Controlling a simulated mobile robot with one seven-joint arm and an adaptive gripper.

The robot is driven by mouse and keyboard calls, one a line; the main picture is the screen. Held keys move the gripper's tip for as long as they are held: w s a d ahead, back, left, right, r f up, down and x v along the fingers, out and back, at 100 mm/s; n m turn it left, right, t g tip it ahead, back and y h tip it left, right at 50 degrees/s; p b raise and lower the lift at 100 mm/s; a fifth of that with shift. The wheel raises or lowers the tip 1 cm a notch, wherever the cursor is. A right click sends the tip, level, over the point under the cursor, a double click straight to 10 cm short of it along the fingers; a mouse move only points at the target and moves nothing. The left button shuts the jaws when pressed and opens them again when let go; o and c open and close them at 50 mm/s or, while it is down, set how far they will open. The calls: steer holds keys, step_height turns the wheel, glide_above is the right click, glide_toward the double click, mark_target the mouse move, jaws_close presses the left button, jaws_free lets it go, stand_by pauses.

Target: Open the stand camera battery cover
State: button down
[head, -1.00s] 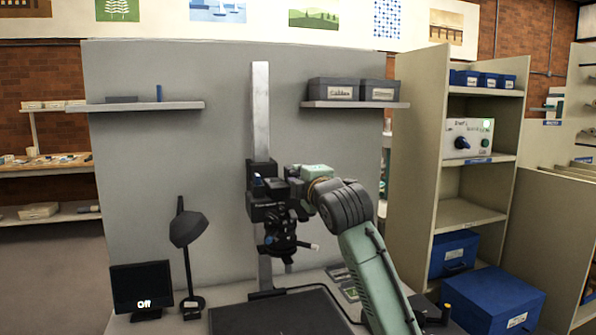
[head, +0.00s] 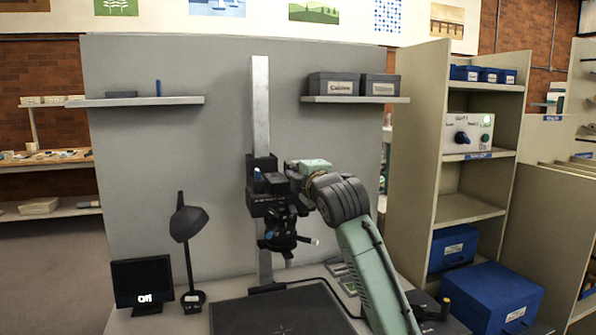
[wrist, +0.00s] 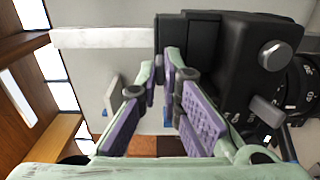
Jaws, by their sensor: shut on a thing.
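The black stand camera (head: 268,206) is mounted on a pale upright column (head: 260,110) in the head view, lens downward. In the wrist view the camera body (wrist: 205,50) fills the upper right, with a silver knob and lens rings. My gripper (wrist: 170,68) has purple pads, and its fingertips come together at the camera's near side edge. It is shut on a small part there, apparently the battery cover, which the fingers mostly hide. I cannot tell how far the cover is open. In the head view my arm's wrist hides the fingertips, right beside the camera.
A dark baseboard (head: 280,314) lies below the camera. A desk lamp (head: 188,225) and a small monitor (head: 143,284) reading "Off" stand at left. Two grey boxes (head: 333,84) sit on the upper right shelf. A shelving unit (head: 466,209) with blue boxes stands at right.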

steer(key=shift+r, duration=0.1)
steer(key=shift+d+r+m+p, duration=0.1)
steer(key=shift+r+m+p, duration=0.15)
steer(key=shift+m+p, duration=0.35)
steer(key=w+d+m+p, duration=0.2)
steer(key=d+m+p, duration=0.4)
steer(key=m, duration=1.3)
steer(key=shift+w+d+r+m+p, duration=0.25)
steer(key=shift+d+r+m+p, duration=0.15)
steer(key=shift+d, duration=0.45)
steer(key=c, duration=2)
jaws_free()
steer(key=shift+c, duration=0.2)
